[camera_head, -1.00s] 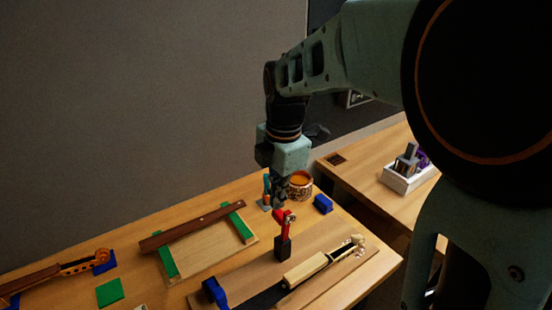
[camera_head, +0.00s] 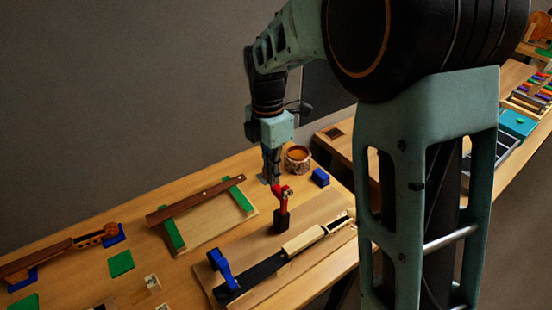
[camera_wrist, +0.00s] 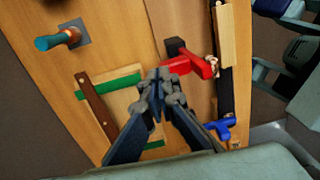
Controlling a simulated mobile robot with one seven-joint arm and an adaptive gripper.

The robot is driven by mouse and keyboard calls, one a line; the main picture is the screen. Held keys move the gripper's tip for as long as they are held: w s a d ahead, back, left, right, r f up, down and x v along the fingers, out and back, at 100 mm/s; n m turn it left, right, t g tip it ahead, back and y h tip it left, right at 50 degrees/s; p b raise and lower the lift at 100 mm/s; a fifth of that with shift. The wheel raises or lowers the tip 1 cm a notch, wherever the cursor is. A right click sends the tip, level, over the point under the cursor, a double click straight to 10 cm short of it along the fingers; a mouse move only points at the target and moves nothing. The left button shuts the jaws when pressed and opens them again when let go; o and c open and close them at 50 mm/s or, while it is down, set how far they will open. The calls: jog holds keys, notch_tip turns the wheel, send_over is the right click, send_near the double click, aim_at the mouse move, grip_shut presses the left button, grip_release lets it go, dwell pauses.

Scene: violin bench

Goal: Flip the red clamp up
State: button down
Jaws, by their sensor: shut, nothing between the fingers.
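The red clamp (camera_head: 281,198) stands on a black block on the wooden board in the middle of the bench. It also shows in the wrist view (camera_wrist: 178,66), right above the fingertips. My gripper (camera_head: 271,179) is just above and behind the clamp, pointing down. In the wrist view my gripper (camera_wrist: 159,82) has its fingertips together with nothing between them. The fingertips appear very close to the clamp's red arm; I cannot tell whether they touch it.
A blue clamp (camera_head: 222,268) and a violin neck (camera_head: 262,272) lie on the board. A brown pot (camera_head: 298,158) and a blue block (camera_head: 320,177) stand behind. A wooden strip (camera_head: 195,200) rests on green pads at left. A handled tool (camera_wrist: 58,39) stands nearby.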

jog(key=shift+w+a+f+g+p, duration=0.3)
jog(key=shift+w+a+f+p, duration=0.1)
jog(key=shift+w+a+f, duration=0.15)
jog(key=shift+d+r, duration=0.1)
jog(key=shift+d, duration=0.1)
jog(key=shift+s+d+r, duration=0.3)
jog(key=shift+s+d, duration=0.05)
jog(key=shift+s, duration=0.25)
notch_tip(320, 180, up, 13)
jog(key=w+a+b, duration=0.1)
jog(key=w+b, duration=0.1)
jog(key=b, duration=0.1)
notch_tip(320, 180, down, 13)
jog(key=s, duration=0.1)
jog(key=shift+s+d, duration=0.3)
jog(key=shift+d, duration=0.05)
dwell(0.5)
